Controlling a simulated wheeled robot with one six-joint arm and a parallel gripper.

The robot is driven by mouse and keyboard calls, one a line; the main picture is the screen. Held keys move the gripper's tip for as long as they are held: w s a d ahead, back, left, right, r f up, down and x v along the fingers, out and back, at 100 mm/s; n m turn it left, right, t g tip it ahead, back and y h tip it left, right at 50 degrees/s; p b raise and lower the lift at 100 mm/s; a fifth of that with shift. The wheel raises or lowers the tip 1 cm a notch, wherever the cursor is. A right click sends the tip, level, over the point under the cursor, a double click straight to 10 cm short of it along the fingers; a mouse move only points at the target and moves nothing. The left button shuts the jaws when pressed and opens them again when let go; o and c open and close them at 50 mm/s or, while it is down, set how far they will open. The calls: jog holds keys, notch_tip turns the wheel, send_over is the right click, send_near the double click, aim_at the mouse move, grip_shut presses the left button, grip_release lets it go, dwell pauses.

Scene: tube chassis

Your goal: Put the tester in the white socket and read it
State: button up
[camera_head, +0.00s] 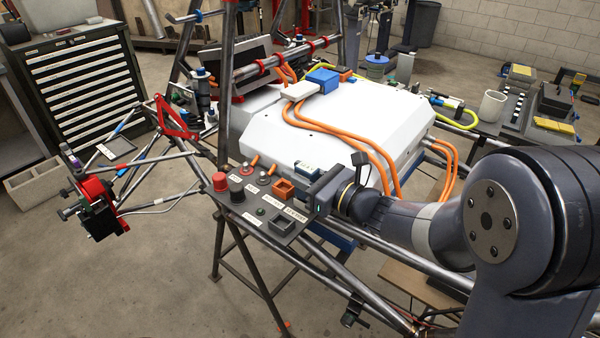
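My gripper (322,192) is a dark block with a small green light, above the right end of a dark control panel (240,207). I cannot identify the tester for certain; a small blue and white device (306,167) sits just behind the gripper. I cannot make out a white socket; the gripper may hide part of the panel.
The panel also has a red knob (220,182), a black knob (236,191) and white labels. Steel chassis tubes surround it. Behind lies a large white casing (335,128) with orange cables (362,147). A cluttered table with a white mug (492,107) stands right.

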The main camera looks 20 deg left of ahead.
jog(key=shift+o, duration=0.9)
jog(key=v, duration=1.1)
jog(key=shift+a+f, duration=0.1)
jog(key=shift+x, duration=4.2)
